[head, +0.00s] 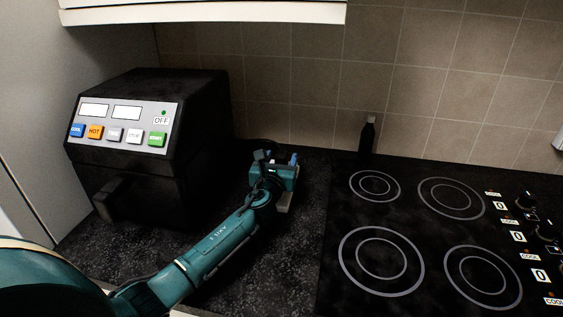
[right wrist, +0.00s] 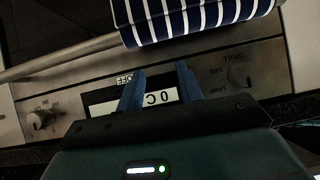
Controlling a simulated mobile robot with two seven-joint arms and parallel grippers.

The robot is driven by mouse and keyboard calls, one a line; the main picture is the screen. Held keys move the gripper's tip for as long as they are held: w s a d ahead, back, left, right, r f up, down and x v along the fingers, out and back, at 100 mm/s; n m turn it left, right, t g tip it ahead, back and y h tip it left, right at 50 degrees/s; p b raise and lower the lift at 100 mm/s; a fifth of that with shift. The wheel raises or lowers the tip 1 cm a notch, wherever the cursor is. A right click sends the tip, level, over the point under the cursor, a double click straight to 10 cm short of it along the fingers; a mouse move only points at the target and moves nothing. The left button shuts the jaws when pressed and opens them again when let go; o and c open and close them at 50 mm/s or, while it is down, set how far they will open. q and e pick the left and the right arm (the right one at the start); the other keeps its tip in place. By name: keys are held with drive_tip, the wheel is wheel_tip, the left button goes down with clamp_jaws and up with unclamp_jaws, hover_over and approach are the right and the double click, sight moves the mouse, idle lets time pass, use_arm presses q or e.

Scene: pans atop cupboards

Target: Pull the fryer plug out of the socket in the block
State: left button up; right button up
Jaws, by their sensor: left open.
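The black fryer (head: 205,140) stands on the dark counter at the left in the head view, with a panel of coloured buttons and an "OFF" display. My left gripper (head: 281,157) is on the counter's back part, between the fryer and the hob, with its blue fingers apart. A dark cable (head: 262,142) shows just behind it. The plug and the socket block are not clearly visible; my left gripper and wrist cover that spot. My right gripper (right wrist: 160,72) is open and empty in the right wrist view, in front of an oven panel.
The black hob (head: 420,240) lies right of my left gripper, with knobs at its right edge. A dark bottle (head: 367,138) stands behind it near the tiled wall. A wall cupboard (head: 200,12) hangs above. A striped towel (right wrist: 190,20) hangs on the oven handle (right wrist: 70,58).

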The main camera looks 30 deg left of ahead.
sight(280, 156)
use_arm(q)
drive_tip(key=shift+w, duration=0.1)
drive_tip(key=c, duration=1.1)
use_arm(e)
drive_tip(key=shift+s+a+f, duration=0.1)
drive_tip(key=shift+s+f, duration=0.05)
drive_tip(key=shift+s, duration=0.15)
use_arm(q)
drive_tip(key=shift+o, duration=0.2)
drive_tip(key=shift+r, duration=0.15)
